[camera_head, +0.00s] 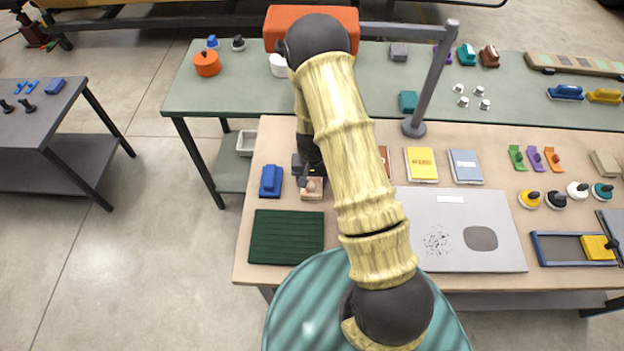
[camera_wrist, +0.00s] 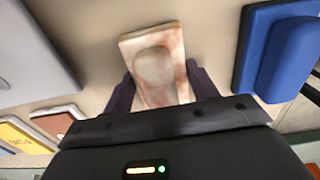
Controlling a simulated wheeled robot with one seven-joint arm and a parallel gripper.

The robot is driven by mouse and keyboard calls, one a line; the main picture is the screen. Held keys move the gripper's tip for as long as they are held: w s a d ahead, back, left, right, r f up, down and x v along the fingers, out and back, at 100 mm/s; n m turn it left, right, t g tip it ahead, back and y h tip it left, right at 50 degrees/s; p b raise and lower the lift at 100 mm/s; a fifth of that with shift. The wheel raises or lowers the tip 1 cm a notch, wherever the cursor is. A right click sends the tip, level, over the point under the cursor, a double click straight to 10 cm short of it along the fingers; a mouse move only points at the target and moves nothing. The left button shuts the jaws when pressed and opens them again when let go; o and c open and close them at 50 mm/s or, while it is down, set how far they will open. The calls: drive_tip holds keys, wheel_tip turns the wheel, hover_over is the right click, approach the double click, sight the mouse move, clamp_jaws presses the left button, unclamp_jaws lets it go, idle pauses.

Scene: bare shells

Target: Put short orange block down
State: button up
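The short orange block (camera_wrist: 158,68) is a pale, mottled orange-white piece with a rounded raised part on top. It also shows at the left of the near table in the head view (camera_head: 312,194). My gripper (camera_head: 308,182) points down at it. In the wrist view my gripper's (camera_wrist: 162,88) two dark fingers lie close against both sides of the block, with no clear gap. The block is at or very near the tabletop; I cannot tell if it touches. Its near end is hidden by my gripper.
A blue block (camera_head: 271,181) stands close left of the orange one. A dark green ribbed mat (camera_head: 286,237) lies in front. A grey panel (camera_head: 465,215) and yellow (camera_head: 421,164) and blue-grey (camera_head: 466,166) booklets lie to the right. Bare tabletop shows behind the blue block.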

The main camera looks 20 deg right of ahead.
drive_tip(key=o, duration=0.4)
wheel_tip(320, 180, up, 12)
drive_tip(key=b, duration=0.2)
drive_tip(key=shift+r, duration=0.15)
idle(0.4)
drive_tip(key=shift+r, duration=0.1)
idle(0.3)
drive_tip(key=s+r+n+t, duration=0.2)
drive_tip(key=s+r+n, duration=0.1)
drive_tip(key=s+r, duration=0.9)
drive_tip(key=shift+s+n+t, duration=0.3)
drive_tip(key=shift+s, duration=0.85)
drive_tip(key=shift+d, duration=0.1)
